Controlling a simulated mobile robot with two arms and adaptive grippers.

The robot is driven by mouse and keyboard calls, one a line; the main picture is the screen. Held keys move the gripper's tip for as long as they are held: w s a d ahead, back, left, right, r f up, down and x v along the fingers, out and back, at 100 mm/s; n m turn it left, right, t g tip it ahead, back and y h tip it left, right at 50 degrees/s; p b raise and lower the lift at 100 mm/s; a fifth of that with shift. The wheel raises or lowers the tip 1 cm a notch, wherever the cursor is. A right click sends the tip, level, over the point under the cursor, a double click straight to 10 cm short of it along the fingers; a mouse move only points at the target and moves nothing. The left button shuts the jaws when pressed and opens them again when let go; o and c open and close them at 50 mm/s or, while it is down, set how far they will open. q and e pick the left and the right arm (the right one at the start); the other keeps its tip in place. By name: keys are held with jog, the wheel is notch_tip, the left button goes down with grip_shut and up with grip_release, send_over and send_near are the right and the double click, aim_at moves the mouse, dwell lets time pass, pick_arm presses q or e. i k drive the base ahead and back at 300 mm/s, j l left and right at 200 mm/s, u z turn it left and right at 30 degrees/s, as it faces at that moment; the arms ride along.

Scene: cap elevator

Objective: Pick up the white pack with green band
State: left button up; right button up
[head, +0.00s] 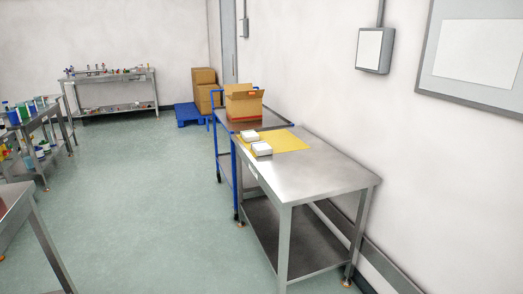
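Two small white packs lie near the left edge of the steel table (325,178). The farther white pack (249,136) and the nearer white pack (262,149) both lie at the left side of a yellow mat (287,141). They are too small in the head view for me to make out a green band on either one. Neither of my grippers is in view.
A blue-framed cart (236,172) with an open cardboard box (244,103) stands behind the table. More boxes (203,76) stand on a blue pallet (188,114). Shelves with bottles (41,151) are at left. The green floor (150,200) between is clear.

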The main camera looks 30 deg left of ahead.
aim_at(250, 136)
jog(key=u, duration=0.5)
jog(key=i+j+u, duration=0.2)
jog(key=u, duration=0.2)
jog(key=i+j+u, duration=0.15)
jog(key=u, duration=0.25)
jog(key=i+u, duration=0.4)
jog(key=i, duration=4.45)
jog(key=i+z, duration=0.35)
jog(key=i+j+z, duration=0.3)
jog(key=i, duration=0.2)
jog(key=i+j+z, duration=0.2)
jog(key=i+z, duration=0.15)
jog(key=i, duration=0.1)
